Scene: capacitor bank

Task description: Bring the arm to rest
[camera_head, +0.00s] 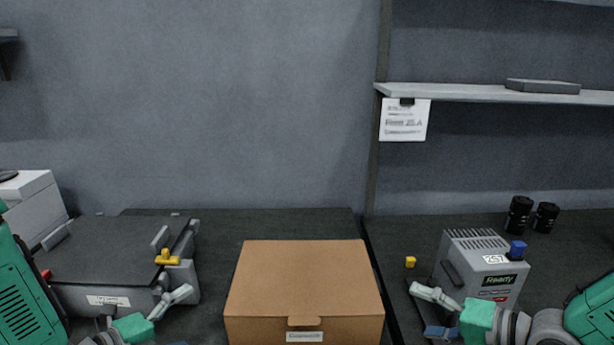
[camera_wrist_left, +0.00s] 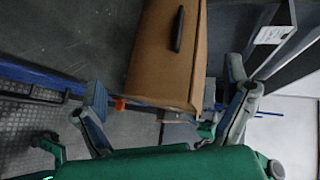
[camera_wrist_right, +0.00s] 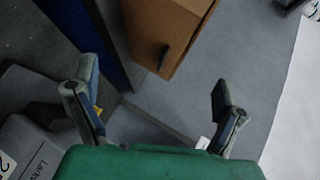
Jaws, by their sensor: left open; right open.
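My left gripper (camera_head: 172,318) is low on the left in the head view, in front of the grey case and left of the cardboard box. Its fingers stand apart with nothing between them in the left wrist view (camera_wrist_left: 165,85). My right gripper (camera_head: 432,314) is low on the right in the head view, close in front of a grey device; I cannot tell whether they touch. Its fingers are spread and empty in the right wrist view (camera_wrist_right: 155,85). The lower parts of both arms are cut off by the frame.
A closed cardboard box (camera_head: 305,280) stands between the grippers. A grey case (camera_head: 110,255) with a yellow knob (camera_head: 167,257) is at left, a grey device (camera_head: 480,262) at right. Two black cylinders (camera_head: 519,214) stand behind it. A shelf (camera_head: 460,92) hangs above.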

